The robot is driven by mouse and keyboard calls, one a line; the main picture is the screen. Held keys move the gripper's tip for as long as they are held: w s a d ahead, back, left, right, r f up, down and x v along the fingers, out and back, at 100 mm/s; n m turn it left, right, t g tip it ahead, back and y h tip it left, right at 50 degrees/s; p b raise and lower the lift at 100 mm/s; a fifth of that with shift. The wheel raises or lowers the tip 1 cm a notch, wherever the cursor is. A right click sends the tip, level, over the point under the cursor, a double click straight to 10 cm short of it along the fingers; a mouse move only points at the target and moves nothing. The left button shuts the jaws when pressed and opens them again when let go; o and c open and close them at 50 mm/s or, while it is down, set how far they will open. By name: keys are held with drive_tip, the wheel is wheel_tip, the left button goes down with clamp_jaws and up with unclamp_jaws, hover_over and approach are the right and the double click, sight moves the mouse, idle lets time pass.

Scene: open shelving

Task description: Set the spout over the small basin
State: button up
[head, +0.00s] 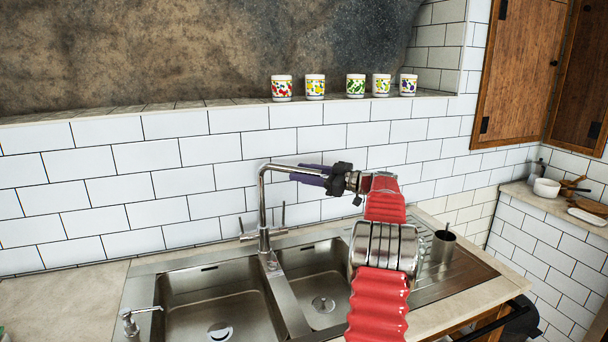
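The chrome tap stands behind the sink's divider, and its spout (282,168) reaches right from the top of the upright pipe. The small basin (318,270) is the right one, partly hidden by my red arm. The spout's far end is hidden at my gripper, so I cannot tell exactly what it hangs over. My gripper (298,173) comes in from the right, its dark purple fingers at the spout, one above and one below it in the picture. Whether they press on the spout is unclear.
A larger basin (218,302) lies left, with a soap dispenser (130,322) at its front left. A dark cup (443,246) stands on the drainboard (462,278). Several patterned cups (355,86) line the ledge above the tiled wall. Space above the left basin is clear.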

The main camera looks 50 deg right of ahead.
drive_tip(key=v, duration=1.3)
drive_tip(key=shift+s, duration=0.35)
drive_tip(key=shift+d, duration=0.1)
